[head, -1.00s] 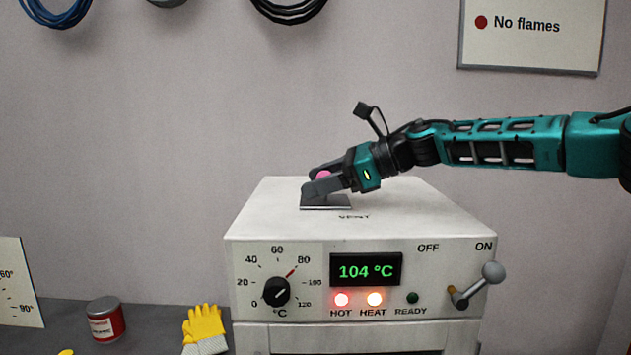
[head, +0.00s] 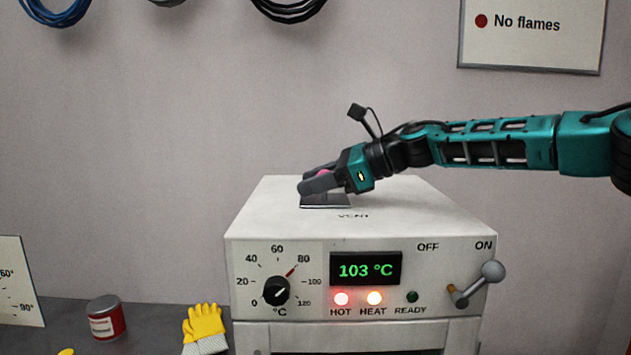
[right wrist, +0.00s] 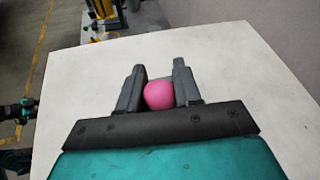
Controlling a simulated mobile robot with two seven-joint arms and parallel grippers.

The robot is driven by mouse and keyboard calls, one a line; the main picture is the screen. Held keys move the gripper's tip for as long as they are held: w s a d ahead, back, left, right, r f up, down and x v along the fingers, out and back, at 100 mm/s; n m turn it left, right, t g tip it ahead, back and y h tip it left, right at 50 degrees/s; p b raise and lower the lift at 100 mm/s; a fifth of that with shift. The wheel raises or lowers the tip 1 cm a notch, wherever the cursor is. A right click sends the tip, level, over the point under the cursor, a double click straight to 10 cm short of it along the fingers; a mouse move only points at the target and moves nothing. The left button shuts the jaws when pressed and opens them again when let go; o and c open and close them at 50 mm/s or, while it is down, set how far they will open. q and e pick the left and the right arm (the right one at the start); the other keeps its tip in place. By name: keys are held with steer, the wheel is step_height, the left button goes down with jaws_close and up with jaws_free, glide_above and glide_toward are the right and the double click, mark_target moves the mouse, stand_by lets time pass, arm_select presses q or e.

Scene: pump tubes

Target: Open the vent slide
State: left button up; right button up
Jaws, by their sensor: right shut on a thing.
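The vent slide is a dark plate (head: 325,202) on the white top of the oven (head: 400,212), behind the printed word VENT. Its pink knob (head: 325,172) is mostly covered by my right gripper (head: 312,183) in the head view. In the right wrist view the round pink knob (right wrist: 159,95) sits between the two dark fingers, and the right gripper is shut on it. The slot under the plate is hidden. Dark and teal parts at the left edge of the right wrist view look like my left gripper (right wrist: 22,110), too small to read.
The oven front has a dial (head: 276,291), a display (head: 366,269) reading 103 °C, lit HOT and HEAT lamps, and a lever (head: 478,283) near ON. A red can (head: 106,318) and yellow glove (head: 203,325) lie left on the counter. The oven top around the plate is clear.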

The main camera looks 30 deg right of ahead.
jaws_close()
steer(key=shift+s+d, duration=0.1)
steer(key=shift+d, duration=0.15)
steer(key=s+d, duration=0.1)
steer(key=d, duration=0.1)
steer(key=s+d, duration=0.2)
steer(key=d, duration=0.1)
steer(key=s+d, duration=0.1)
steer(key=d, duration=0.1)
steer(key=shift+s+d+r+b, duration=0.1)
steer(key=shift+s+d+b, duration=0.15)
steer(key=shift+b, duration=0.1)
